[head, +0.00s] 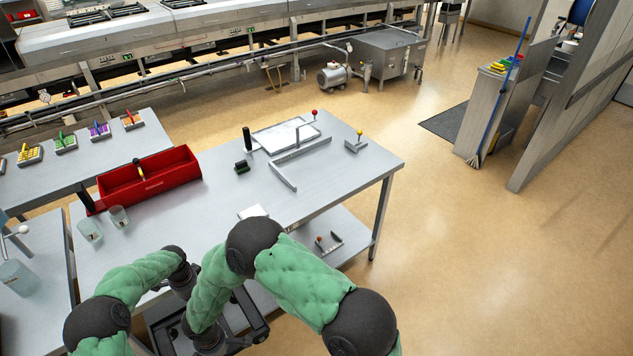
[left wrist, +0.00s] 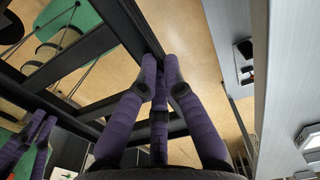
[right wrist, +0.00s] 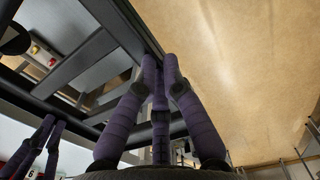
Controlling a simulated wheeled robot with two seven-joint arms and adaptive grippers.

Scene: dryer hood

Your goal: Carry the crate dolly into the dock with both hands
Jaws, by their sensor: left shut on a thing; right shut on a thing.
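The crate dolly (head: 256,322) is a black open frame with crossbars, low at the bottom of the head view and partly hidden by my arms. My left gripper (left wrist: 160,68) has purple fingers shut on one of its dark rails (left wrist: 142,28). My right gripper (right wrist: 160,68) is shut on another part of the frame rail (right wrist: 140,32). Each wrist view also shows the other gripper's purple fingers at its left edge. In the head view the fingers are mostly hidden below the wrists. I cannot tell which thing is the dock.
A grey worktable (head: 345,180) with a lower shelf (head: 335,225) stands directly ahead, close to the dolly. It carries a red toolbox (head: 150,183), clear cups and a metal bracket (head: 300,152). Open tan floor (head: 470,270) lies to the right. A dark mat (head: 445,121) lies farther back.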

